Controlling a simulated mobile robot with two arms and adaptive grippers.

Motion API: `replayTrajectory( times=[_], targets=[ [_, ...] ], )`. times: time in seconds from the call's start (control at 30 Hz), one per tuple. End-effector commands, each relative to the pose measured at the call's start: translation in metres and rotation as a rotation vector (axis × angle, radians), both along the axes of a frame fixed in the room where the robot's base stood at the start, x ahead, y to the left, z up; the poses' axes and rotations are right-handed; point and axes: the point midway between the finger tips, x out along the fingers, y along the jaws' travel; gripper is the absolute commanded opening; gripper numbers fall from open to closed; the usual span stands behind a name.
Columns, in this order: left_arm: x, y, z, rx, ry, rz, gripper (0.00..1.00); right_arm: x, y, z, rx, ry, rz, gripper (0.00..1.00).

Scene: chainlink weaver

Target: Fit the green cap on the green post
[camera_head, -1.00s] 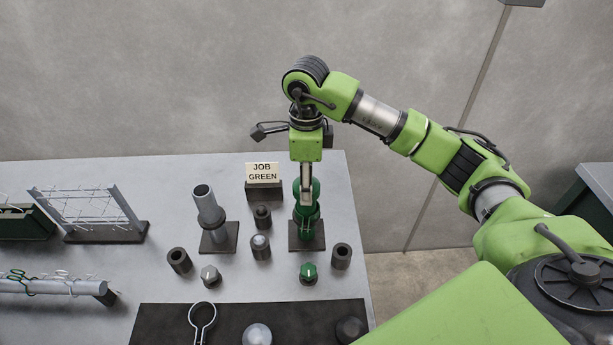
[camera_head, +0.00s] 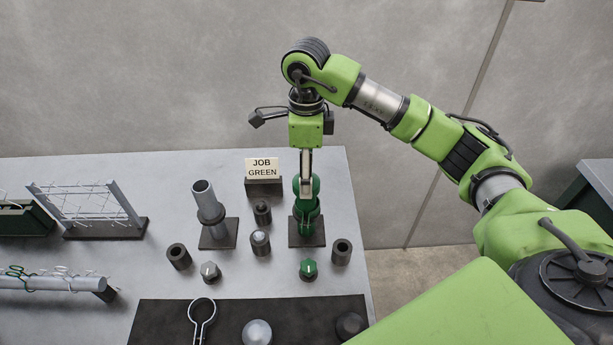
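The green post (camera_head: 307,224) stands upright on a dark square base at the right part of the bench. A rounded green piece, apparently the green cap (camera_head: 315,187), is at its top; finger and piece overlap, so I cannot tell how fully it is seated. My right gripper (camera_head: 306,190) points down from above, with a grey finger in front of this green piece. Its far finger is hidden, so its grip is unclear. A separate green faceted knob (camera_head: 308,269) lies in front of the post. My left gripper is not in view.
A grey post (camera_head: 208,203) stands left of the green one, near a "JOB GREEN" sign (camera_head: 263,168). Dark sleeves (camera_head: 179,257) and a grey knob (camera_head: 210,271) stand around. A dark mat (camera_head: 170,318) in front holds a ring clamp (camera_head: 202,312) and domes (camera_head: 257,333). A wire rack (camera_head: 86,208) is at left.

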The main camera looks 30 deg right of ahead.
Motion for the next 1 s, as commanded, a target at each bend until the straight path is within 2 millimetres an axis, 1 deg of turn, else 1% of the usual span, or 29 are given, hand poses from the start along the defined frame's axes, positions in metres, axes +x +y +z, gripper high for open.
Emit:
replayTrajectory(
  times=[0.03, 0.2, 0.3, 0.43, 0.63, 1.0],
  targets=[
    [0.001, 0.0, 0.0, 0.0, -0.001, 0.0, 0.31, 0.002, 0.0, 0.013, 0.0, -0.007, 0.0, 0.63],
    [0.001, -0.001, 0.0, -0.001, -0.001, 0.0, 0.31, 0.002, 0.0, 0.053, -0.001, -0.008, 0.0, 0.63],
    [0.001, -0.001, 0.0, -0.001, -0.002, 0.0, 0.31, 0.001, -0.001, 0.069, -0.003, -0.007, 0.0, 0.63],
    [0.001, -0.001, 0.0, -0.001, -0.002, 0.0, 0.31, 0.001, 0.0, 0.086, -0.001, -0.005, -0.001, 0.63],
    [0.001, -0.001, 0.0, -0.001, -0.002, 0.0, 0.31, 0.0, 0.0, 0.098, 0.0, -0.002, 0.0, 0.63],
    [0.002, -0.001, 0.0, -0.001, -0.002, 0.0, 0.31, 0.0, 0.0, 0.099, 0.0, -0.001, 0.0, 0.63]
  ],
)
